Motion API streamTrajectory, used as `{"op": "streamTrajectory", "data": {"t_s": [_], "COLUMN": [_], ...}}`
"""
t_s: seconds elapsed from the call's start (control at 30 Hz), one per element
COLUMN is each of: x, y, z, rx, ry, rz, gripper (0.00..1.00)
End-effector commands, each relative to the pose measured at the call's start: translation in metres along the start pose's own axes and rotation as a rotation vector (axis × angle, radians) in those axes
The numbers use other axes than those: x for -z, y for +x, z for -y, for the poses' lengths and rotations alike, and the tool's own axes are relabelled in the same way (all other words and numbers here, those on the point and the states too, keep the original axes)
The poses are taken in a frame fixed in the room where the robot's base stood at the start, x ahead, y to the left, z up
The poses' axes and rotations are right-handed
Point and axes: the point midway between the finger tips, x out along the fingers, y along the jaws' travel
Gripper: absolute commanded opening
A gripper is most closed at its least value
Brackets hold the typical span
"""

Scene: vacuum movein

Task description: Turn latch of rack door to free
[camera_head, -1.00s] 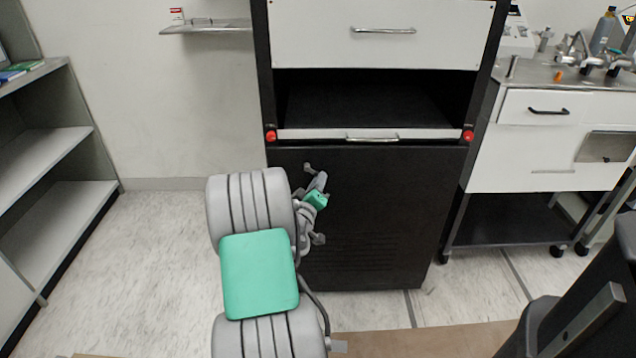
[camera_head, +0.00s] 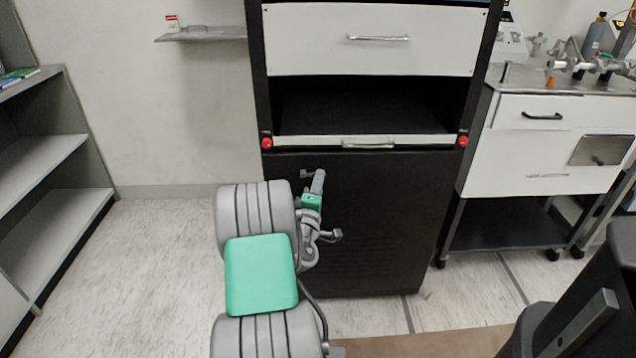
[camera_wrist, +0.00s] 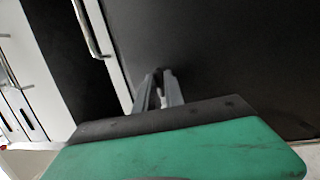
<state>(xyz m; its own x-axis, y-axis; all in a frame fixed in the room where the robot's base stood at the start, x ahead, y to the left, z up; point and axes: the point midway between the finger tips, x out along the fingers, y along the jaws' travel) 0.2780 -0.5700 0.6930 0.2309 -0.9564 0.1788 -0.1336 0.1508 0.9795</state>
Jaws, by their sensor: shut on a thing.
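The rack (camera_head: 390,220) is a tall black cabinet, with a black door panel across its lower part. A small grey latch (camera_head: 307,174) shows near the upper left of that panel. My gripper (camera_head: 319,178) is at the latch, seen from behind, with my arm reaching up from below. In the wrist view, the two grey fingers of my gripper (camera_wrist: 160,88) are close together against the black panel, shut on the latch. The fingers and the green-and-black gripper body hide most of the latch there, so its exact angle is unclear.
Above the panel are a white strip with a handle (camera_head: 368,143), red knobs (camera_head: 267,143) at its sides, an open dark bay and a white drawer (camera_head: 380,52). A wheeled cart (camera_head: 545,150) stands right, shelves (camera_head: 45,170) left. Floor left of the rack is clear.

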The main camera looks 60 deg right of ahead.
Motion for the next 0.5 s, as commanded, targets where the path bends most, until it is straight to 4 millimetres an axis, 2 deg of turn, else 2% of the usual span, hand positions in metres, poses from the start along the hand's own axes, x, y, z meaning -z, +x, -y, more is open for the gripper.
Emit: {"op": "streamTrajectory", "data": {"t_s": [0.5], "x": [0.0003], "y": [0.0006], "z": [-0.0029], "rx": [-0.015], "ry": [-0.065], "rz": [-0.014], "gripper": [0.00]}}
